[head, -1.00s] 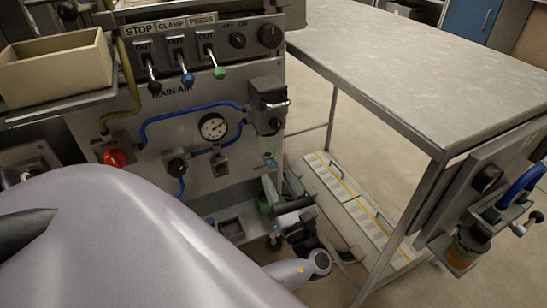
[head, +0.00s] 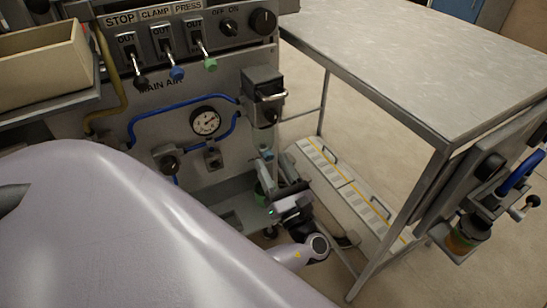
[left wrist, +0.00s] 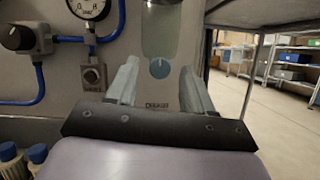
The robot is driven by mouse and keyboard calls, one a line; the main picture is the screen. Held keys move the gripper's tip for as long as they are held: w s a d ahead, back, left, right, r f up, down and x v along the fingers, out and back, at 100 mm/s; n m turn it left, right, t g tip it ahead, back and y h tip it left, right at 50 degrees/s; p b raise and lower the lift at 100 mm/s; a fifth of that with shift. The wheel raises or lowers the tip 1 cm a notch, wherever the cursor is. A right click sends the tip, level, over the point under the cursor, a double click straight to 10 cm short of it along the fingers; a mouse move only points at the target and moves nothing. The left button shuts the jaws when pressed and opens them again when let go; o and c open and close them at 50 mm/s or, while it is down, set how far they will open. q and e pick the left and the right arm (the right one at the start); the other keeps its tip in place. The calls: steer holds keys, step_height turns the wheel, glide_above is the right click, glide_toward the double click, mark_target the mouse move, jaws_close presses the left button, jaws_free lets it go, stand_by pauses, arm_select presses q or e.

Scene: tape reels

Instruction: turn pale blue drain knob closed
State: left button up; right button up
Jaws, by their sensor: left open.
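The pale blue drain knob (left wrist: 159,68) shows in the left wrist view, round with a white mark across it. It sits low on a grey-green bowl (left wrist: 170,35), above a small printed label (left wrist: 157,106). My left gripper (head: 277,172) is just below the unit. In the left wrist view my left gripper (left wrist: 160,82) is open, with a finger either side of the knob; contact does not show. My right gripper is not in view.
A round gauge (head: 205,121), blue hoses and a black knob (head: 168,163) are on the panel to the left. Levers stand above. A metal table (head: 420,60) is to the right, with a step platform (head: 345,190) on the floor behind its legs.

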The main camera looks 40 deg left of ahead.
arm_select(q)
jaws_close()
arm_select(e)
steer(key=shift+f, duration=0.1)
